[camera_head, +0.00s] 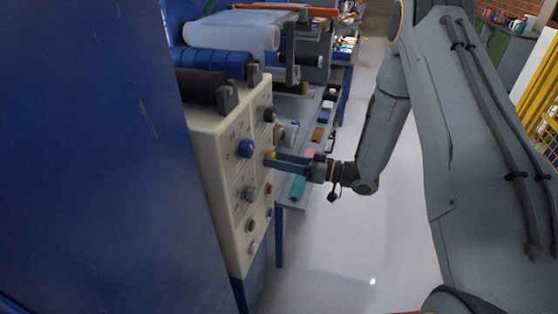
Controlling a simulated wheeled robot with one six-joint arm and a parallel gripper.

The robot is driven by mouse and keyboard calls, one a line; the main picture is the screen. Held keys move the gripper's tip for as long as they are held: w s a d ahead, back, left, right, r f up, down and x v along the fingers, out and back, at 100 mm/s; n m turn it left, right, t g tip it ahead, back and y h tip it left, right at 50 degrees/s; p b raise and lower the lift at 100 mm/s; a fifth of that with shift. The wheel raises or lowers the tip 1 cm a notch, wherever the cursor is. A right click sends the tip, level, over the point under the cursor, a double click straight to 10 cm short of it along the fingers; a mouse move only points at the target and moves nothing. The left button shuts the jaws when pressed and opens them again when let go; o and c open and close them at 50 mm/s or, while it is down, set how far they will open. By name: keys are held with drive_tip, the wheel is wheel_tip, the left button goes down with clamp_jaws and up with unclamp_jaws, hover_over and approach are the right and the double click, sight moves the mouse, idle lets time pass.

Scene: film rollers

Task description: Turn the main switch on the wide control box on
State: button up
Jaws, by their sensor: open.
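The cream control box (232,215) stands left of centre, with its face turned to the right. Its face carries a blue knob (246,148), a black knob (269,114) and a grey knob (250,193). I cannot tell from the labels which one is the main switch. My gripper (273,158) points left at the face, its tips just right of the blue knob and above a red button (269,188). It is open, and I see nothing held in it. Whether the tips touch the panel is unclear; they hide part of it.
A green button (251,226) and other small buttons sit low on the panel. A large blue machine wall (90,150) fills the left. Film rollers (235,35) lie above and behind the box. A shelf with small items stands behind my gripper. The pale floor (340,260) is clear.

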drive_tip(key=b+v, duration=0.2)
drive_tip(key=v, duration=0.5)
drive_tip(key=shift+d, duration=0.35)
drive_tip(key=shift+s, duration=0.1)
